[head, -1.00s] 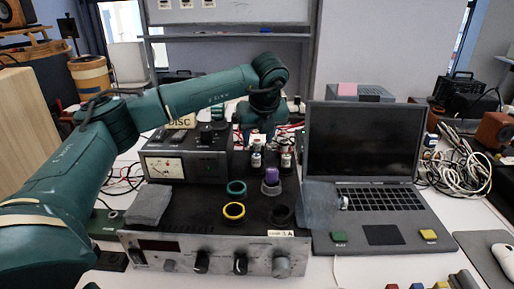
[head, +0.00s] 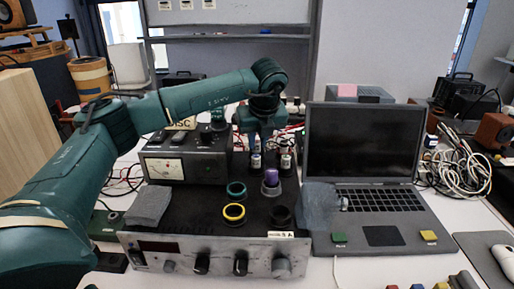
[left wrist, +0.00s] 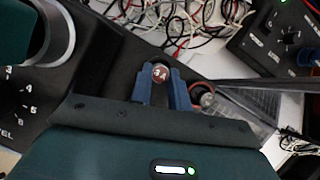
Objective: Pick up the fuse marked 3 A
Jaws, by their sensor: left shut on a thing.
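The fuse marked 3 A shows its round, reddish labelled end in the left wrist view (left wrist: 160,72), between the two blue fingers of my left gripper (left wrist: 161,88). The gripper is shut on it. In the head view my left gripper (head: 257,143) points down over the back of the black instrument top, at a small pale-labelled cylinder (head: 256,161) that appears to be this fuse. I cannot tell whether it is clear of its seat. A similar cylinder (head: 286,162) stands just to the right. My right gripper is not in view.
A meter box (head: 185,167) stands behind left. An open laptop (head: 365,150) is close on the right. Cables lie behind.

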